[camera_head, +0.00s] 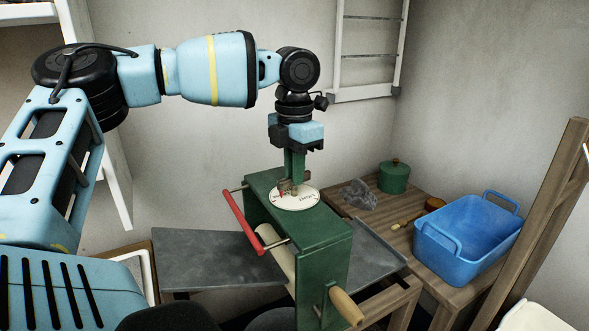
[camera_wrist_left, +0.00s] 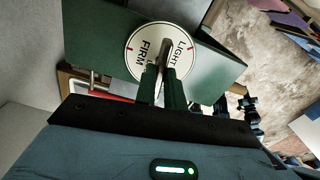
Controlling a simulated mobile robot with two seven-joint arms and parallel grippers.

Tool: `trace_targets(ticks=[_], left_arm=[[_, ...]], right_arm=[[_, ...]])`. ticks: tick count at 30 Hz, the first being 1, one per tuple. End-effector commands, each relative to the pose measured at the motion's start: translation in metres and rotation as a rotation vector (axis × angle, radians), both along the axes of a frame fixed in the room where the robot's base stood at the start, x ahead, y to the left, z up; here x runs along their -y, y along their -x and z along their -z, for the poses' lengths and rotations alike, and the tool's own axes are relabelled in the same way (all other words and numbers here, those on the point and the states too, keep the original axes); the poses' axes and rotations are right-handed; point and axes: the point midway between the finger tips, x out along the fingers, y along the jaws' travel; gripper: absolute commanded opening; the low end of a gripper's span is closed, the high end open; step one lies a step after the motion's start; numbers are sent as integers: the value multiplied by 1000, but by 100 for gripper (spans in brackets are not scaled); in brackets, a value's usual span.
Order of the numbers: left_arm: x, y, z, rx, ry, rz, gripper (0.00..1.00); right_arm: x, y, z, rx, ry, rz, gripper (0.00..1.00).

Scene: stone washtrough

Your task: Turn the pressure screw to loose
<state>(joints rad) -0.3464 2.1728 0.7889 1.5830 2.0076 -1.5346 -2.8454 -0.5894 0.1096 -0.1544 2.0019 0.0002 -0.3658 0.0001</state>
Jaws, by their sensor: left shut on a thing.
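The green machine (camera_head: 262,199) stands in the middle of the head view, with a round white dial (camera_head: 300,200) on top. My left gripper (camera_head: 294,179) points down over the dial and is shut on the pressure screw (camera_head: 283,188). In the left wrist view, the fingers (camera_wrist_left: 165,75) close around the screw's narrow grey-brown handle (camera_wrist_left: 165,48) over the dial (camera_wrist_left: 140,47). The dial reads LIGHT and FIRM; a third label is mostly hidden by the fingers. Red marks show at the dial's edge. My right gripper is not in view.
Grey trays (camera_head: 200,258) extend from the machine's sides. A red bar (camera_head: 243,221) and wooden handle (camera_head: 346,306) stick out from it. To the right, a wooden table (camera_head: 400,240) bears a blue tub (camera_head: 465,240), a green pot (camera_head: 394,178) and a grey cloth (camera_head: 358,195).

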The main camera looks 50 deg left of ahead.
Motion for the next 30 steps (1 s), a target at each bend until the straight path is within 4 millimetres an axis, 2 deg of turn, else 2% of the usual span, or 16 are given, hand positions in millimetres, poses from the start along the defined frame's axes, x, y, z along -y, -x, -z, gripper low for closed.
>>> trace_targets(ticks=[11, 26, 27, 30], left_arm=[[0, 0, -1, 1, 0, 149, 0], [0, 0, -1, 1, -1, 171, 0], [0, 0, -1, 2, -1, 171, 12], [0, 0, -1, 1, -1, 170, 25]], right_arm=[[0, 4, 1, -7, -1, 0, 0], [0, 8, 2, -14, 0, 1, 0], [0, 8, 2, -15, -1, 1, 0], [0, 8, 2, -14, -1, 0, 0]])
